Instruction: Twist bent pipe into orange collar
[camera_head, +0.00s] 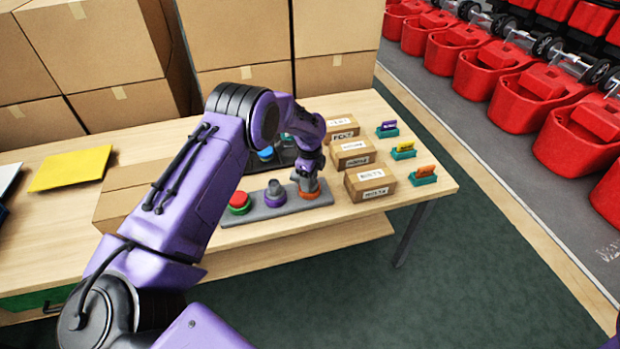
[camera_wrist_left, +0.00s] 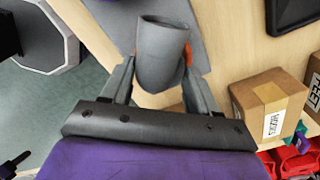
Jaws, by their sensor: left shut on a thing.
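The bent pipe (camera_wrist_left: 163,50) is grey with an open round end, and it is between the fingers of my left gripper (camera_wrist_left: 160,72) in the left wrist view. In the head view my left gripper (camera_head: 308,181) points down at the right end of a grey base and is shut on the pipe, which it mostly covers. The orange collar (camera_head: 311,193) sits on that base directly under the gripper. A bit of orange also shows beside the pipe in the left wrist view. How deep the pipe sits in the collar is hidden. My right gripper is out of view.
On the same grey base (camera_head: 258,213) stand a red-topped green collar (camera_head: 239,203) and a purple collar (camera_head: 275,199) with a grey part. Labelled cardboard boxes (camera_head: 370,182) stand close to the right. A dark tray with a blue part (camera_head: 266,154) lies behind.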

